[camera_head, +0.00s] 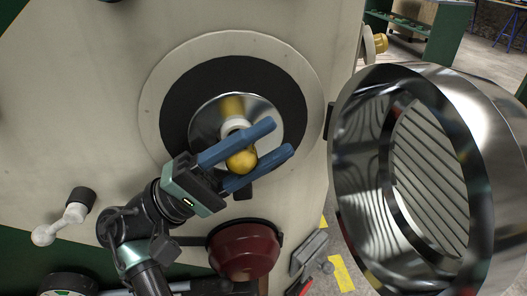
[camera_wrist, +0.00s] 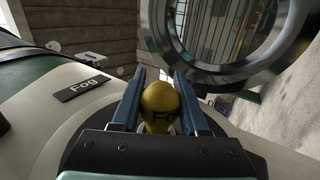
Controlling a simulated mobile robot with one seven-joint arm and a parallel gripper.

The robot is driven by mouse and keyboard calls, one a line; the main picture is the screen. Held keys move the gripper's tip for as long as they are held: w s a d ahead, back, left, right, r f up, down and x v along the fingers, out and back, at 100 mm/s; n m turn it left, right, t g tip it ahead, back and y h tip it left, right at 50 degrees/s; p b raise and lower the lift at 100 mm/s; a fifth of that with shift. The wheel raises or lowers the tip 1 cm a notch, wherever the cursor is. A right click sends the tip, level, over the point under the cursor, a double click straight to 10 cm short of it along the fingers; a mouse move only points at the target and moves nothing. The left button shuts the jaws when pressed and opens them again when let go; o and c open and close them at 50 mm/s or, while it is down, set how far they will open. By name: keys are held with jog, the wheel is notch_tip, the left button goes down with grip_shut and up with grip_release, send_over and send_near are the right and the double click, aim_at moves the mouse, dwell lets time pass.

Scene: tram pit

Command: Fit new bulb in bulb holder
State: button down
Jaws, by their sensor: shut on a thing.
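A yellow bulb (camera_head: 242,161) is between the blue fingers of my gripper (camera_head: 262,146), which is shut on it. The bulb is in front of a white bulb holder (camera_head: 234,126) in the middle of a shiny round reflector (camera_head: 208,122). The bulb appears to be at the holder, but I cannot tell whether it is seated. In the wrist view the bulb (camera_wrist: 160,107) stands upright between the two fingers, with dark lettering on it. Its base is mostly hidden behind my gripper's body.
A large open chrome lamp cover (camera_head: 345,150) with ribbed glass hangs at the right, close to the reflector. A dark red bowl-shaped part (camera_head: 243,250) sits below my gripper. A white-knobbed crank (camera_head: 62,222) is at the lower left.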

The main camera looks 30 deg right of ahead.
jog(key=shift+w+d, duration=0.15)
jog(key=shift+w, duration=0.15)
jog(key=shift+c, duration=1.7)
grip_release()
jog(key=b+v, duration=0.2)
jog(key=v, duration=1.1)
